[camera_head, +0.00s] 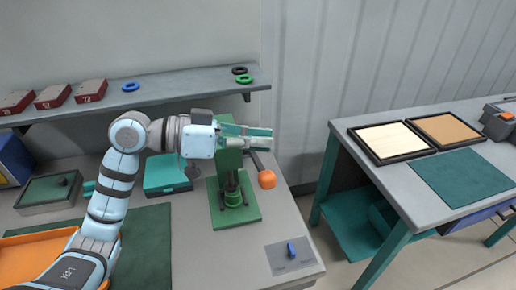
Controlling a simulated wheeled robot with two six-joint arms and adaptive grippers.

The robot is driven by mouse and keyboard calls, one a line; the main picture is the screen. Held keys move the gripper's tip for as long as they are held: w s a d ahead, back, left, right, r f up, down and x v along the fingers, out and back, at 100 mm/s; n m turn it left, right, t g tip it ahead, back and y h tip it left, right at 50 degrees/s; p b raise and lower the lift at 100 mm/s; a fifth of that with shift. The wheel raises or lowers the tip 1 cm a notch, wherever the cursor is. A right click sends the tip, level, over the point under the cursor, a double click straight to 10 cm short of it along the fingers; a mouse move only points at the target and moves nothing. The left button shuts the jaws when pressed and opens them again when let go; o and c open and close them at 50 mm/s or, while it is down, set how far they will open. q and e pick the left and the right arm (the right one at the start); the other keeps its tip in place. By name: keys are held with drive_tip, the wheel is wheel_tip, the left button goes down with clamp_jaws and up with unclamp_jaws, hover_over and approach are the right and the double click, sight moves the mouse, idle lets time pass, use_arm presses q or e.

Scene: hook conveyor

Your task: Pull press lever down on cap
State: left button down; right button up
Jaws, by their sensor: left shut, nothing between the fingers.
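The green press (238,214) stands upright on the grey bench, with its column partly hidden behind my left gripper. Its dark lever (257,162) slopes down to the right from the press head and ends in an orange knob (267,179). My left gripper (268,138) is shut and empty. It points right across the top of the press, above the lever and knob; I cannot tell whether it touches the lever. A dark part sits under the ram on the press base, but I cannot make out the cap. My right gripper is out of view.
A wall shelf (170,92) with red boxes and rings runs behind the arm. A teal case (166,174) stands left of the press. A blue switch (291,250) is on a plate at the front right. A second table (400,185) with trays stands right, across a floor gap.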

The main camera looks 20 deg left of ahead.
sight(271, 174)
use_arm(q)
drive_tip(key=f, duration=0.3)
drive_tip(key=shift+s+d, duration=0.15)
drive_tip(key=shift+s, duration=0.2)
drive_tip(key=shift+s+f+b, duration=0.3)
drive_tip(key=shift+f+b, duration=0.05)
drive_tip(key=shift+f, duration=0.25)
drive_tip(key=shift+s+d+f+m+b, duration=0.15)
drive_tip(key=shift+s+f+m+b, duration=0.1)
drive_tip(key=shift+f+b, duration=0.3)
drive_tip(key=shift+s+d+f+m+b, duration=0.15)
drive_tip(key=shift+f+m+b, duration=0.1)
drive_tip(key=shift+f+b, duration=0.25)
drive_tip(key=shift+s+r, duration=0.1)
drive_tip(key=shift+s, duration=0.2)
